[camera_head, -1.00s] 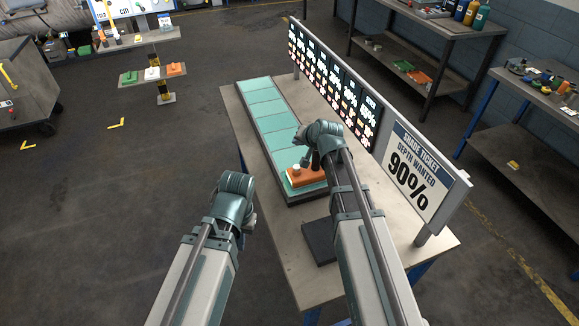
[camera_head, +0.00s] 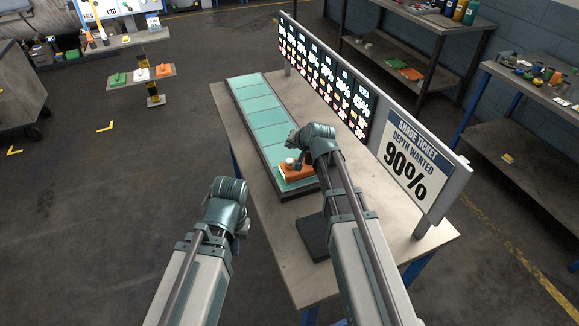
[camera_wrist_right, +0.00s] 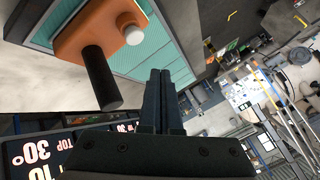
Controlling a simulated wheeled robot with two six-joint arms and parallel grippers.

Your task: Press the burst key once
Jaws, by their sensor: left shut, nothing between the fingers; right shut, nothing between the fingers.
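An orange block (camera_head: 297,173) sits on the near end of a long teal panelled tray (camera_head: 268,117) on the table. In the right wrist view the orange block (camera_wrist_right: 92,32) carries a black cylindrical handle (camera_wrist_right: 102,80) and a white round knob (camera_wrist_right: 130,33). I cannot read a label that marks the burst key. My right gripper (camera_wrist_right: 160,75) is shut and empty, with its fingertips beside the block and apart from the knob. In the head view its wrist hides part of the block. My left gripper (camera_head: 244,226) is shut, mostly hidden by its wrist, left of the table.
A dark flat block (camera_head: 313,238) lies on the table near me. A display board (camera_head: 325,75) and a "90%" shade ticket sign (camera_head: 408,165) line the table's right side. A far stand holds green (camera_head: 118,78), white (camera_head: 141,73) and orange (camera_head: 165,69) blocks.

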